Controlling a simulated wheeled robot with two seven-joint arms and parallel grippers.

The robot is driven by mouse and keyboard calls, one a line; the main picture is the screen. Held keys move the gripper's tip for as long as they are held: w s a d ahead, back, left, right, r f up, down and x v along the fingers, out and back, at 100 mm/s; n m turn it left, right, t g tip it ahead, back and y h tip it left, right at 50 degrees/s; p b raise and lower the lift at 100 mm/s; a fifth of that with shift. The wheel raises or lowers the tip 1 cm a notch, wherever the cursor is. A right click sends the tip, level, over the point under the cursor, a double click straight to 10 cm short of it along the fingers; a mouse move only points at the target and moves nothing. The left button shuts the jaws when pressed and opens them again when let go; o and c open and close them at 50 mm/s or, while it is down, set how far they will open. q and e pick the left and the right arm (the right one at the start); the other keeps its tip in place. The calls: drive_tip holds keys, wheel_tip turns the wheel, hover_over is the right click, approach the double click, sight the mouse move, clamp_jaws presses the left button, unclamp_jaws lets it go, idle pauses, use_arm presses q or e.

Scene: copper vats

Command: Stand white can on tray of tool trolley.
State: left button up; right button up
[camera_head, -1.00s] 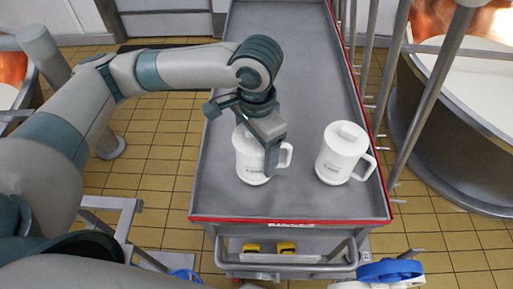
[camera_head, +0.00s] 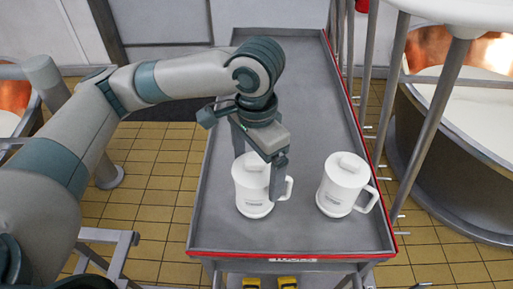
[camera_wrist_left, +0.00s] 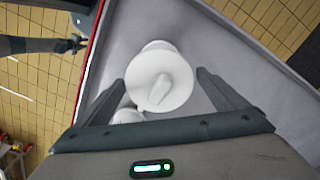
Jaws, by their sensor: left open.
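Two white lidded cans with side handles stand upright on the grey tray of the trolley (camera_head: 300,236). The left can (camera_head: 252,192) is under and beside my left gripper (camera_head: 260,165). The right can (camera_head: 343,187) stands apart, near the red-rimmed right edge. My left gripper is open, with one finger in front of the left can. In the left wrist view a white can (camera_wrist_left: 160,72) shows its round lid and knob between the two open fingers (camera_wrist_left: 165,90). A smaller white shape below it is partly hidden. A dark gripper, apparently my right one (camera_wrist_left: 77,43), shows beyond the red edge.
The tray is bare behind the cans. Upright metal rails (camera_head: 420,130) and a large copper-lined vat (camera_head: 470,100) stand close to the right. Yellow tiled floor (camera_head: 150,195) lies to the left. A grey metal frame (camera_head: 108,238) stands at the lower left.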

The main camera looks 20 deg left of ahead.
use_arm(q)
wheel_tip(320, 180, up, 7)
drive_tip(key=shift+f+b, duration=0.1)
drive_tip(key=shift+b, duration=0.5)
idle(1.2)
